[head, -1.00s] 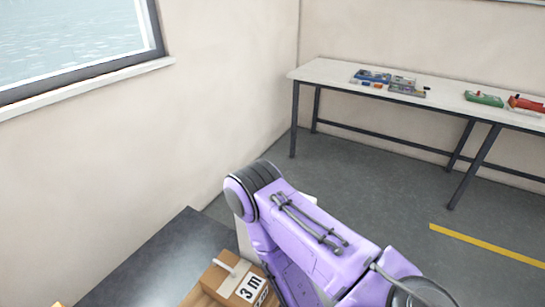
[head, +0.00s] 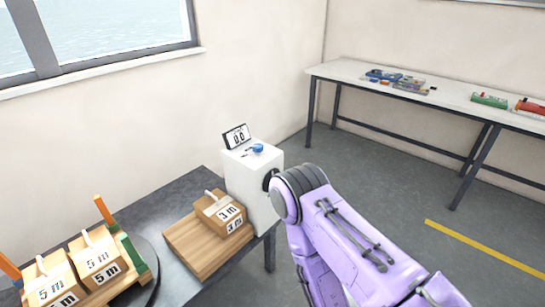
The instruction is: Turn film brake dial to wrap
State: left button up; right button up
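A white box-shaped unit (head: 250,190) stands at the right end of the dark table. On its top is a small blue dial (head: 258,148), with a dark mark beside it on the left. Behind the dial is a display (head: 237,136) that appears to read 0.0. My purple arm comes in from the lower right, and its rounded dark joint is close to the unit's right side. Neither gripper shows in the head view. Whether the arm touches the unit cannot be told.
A box marked 3 m (head: 220,212) sits on a wooden board (head: 185,245) left of the unit. Boxes marked 5 m (head: 98,258) stand on a round dark turntable (head: 146,291). A white bench (head: 450,92) with tools is along the back wall. A yellow line (head: 480,242) crosses the open floor.

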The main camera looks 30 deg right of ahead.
aim_at(257, 148)
jog(key=z, duration=0.85)
jog(key=i, duration=1.05)
jog(key=u, duration=0.3)
jog(key=k, duration=0.7)
jog(key=z, duration=0.05)
